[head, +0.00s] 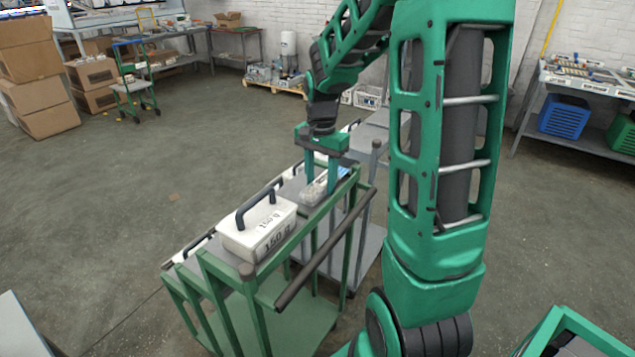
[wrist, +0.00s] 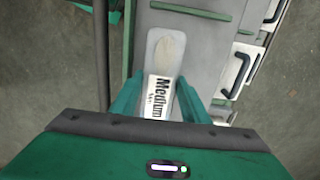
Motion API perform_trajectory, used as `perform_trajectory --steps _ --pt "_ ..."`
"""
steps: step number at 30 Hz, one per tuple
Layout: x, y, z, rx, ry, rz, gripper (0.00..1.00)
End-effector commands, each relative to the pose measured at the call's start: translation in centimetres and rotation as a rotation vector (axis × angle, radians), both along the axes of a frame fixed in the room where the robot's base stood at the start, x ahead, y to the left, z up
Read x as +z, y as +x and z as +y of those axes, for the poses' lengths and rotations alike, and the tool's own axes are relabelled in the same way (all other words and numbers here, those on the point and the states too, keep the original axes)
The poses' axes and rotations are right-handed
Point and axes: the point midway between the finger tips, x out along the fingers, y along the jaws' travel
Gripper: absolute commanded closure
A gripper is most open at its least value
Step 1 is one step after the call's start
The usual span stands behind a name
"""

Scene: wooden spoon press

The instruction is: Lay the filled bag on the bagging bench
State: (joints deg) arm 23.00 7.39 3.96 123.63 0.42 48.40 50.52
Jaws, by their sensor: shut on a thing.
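My gripper (head: 320,183) points down over the far end of a green trolley (head: 327,221), with its two green fingers closed on the sides of a clear bag (head: 313,197). In the wrist view, the bag (wrist: 166,50) lies between the fingers (wrist: 158,98), with a white label reading "Medium" and a pale, rounded content at its far end. I cannot tell whether the bag touches the trolley top. No bench in view is clearly marked as the bagging bench.
A white box with a dark handle, marked "150 g" (head: 258,228), stands on the trolley nearer to me. A bench (head: 590,88) with a blue crate (head: 566,117) below it stands at the right wall. Cardboard boxes (head: 32,75) are stacked at the far left. The left floor is mostly clear.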

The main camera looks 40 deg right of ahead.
Motion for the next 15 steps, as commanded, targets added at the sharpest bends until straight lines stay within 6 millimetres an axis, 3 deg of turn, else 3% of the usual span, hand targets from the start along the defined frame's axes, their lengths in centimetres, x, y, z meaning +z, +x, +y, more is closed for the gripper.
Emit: perform_trajectory --steps 11,12,15 --pt "-0.54 0.0 -0.07 -0.001 0.0 -0.001 0.8" --pt "-0.49 0.01 -0.1 -0.001 -0.001 -0.001 0.51" --pt "-0.48 0.0 -0.13 -0.002 -0.001 -0.001 0.51"
